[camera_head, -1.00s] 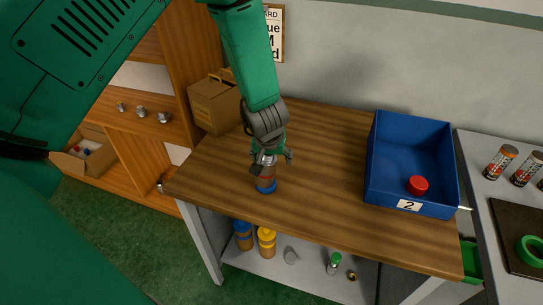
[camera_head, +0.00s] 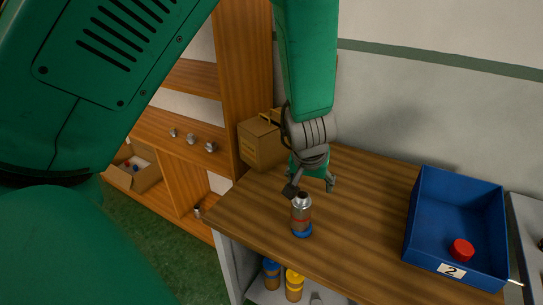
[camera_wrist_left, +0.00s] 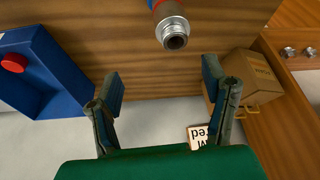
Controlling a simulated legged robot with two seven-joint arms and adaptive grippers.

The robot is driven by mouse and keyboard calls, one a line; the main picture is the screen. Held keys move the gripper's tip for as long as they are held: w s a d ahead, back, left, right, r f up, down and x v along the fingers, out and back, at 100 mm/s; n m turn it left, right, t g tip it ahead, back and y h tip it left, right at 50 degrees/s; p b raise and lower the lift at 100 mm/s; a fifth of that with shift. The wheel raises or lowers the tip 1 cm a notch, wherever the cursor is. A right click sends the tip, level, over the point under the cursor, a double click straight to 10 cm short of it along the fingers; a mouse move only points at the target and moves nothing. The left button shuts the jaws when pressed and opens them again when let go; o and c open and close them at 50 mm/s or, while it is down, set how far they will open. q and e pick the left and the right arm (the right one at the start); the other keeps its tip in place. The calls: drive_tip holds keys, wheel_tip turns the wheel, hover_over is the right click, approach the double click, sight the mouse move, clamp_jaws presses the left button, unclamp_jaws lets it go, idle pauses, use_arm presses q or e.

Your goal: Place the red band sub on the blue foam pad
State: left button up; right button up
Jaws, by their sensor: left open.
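A metal sub with a red band (camera_head: 301,213) stands upright near the front edge of the wooden table. A blue ring or disc (camera_head: 301,233) shows at its foot; I cannot tell whether this is the blue foam pad or part of the sub. In the left wrist view the sub's hollow metal end (camera_wrist_left: 172,32) is at the top, beyond the fingertips. My left gripper (camera_head: 311,187) is open and empty, just behind and above the sub. Its spread fingers show in the left wrist view (camera_wrist_left: 162,85). My right gripper is not in view.
A blue bin (camera_head: 455,225) marked 2, holding a red round object (camera_head: 461,250), stands at the right of the table. A cardboard box (camera_head: 261,143) is at the back left. Table between sub and bin is clear. Blue- and yellow-topped containers (camera_head: 294,284) stand below.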

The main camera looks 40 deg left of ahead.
use_arm(q)
drive_tip(key=s+a+f+m+g, duration=0.1)
drive_tip(key=s+a+f, duration=0.2)
drive_tip(key=s+f, duration=0.35)
drive_tip(key=s+a+f+m+g, duration=0.1)
drive_tip(key=s+a+f+m, duration=0.15)
drive_tip(key=s+f, duration=0.45)
drive_tip(key=s+d+f+m+g+h, duration=0.1)
drive_tip(key=s+d+f, duration=0.3)
drive_tip(key=s, duration=0.3)
drive_tip(key=s+d+f+m+g+h, duration=0.1)
drive_tip(key=s+d+f, duration=0.25)
drive_tip(key=s, duration=0.35)
wheel_tip(320, 180, down, 17)
drive_tip(key=a+b, duration=0.1)
drive_tip(key=b, duration=1.5)
drive_tip(key=shift+w+a, duration=0.25)
drive_tip(key=shift+w, duration=0.2)
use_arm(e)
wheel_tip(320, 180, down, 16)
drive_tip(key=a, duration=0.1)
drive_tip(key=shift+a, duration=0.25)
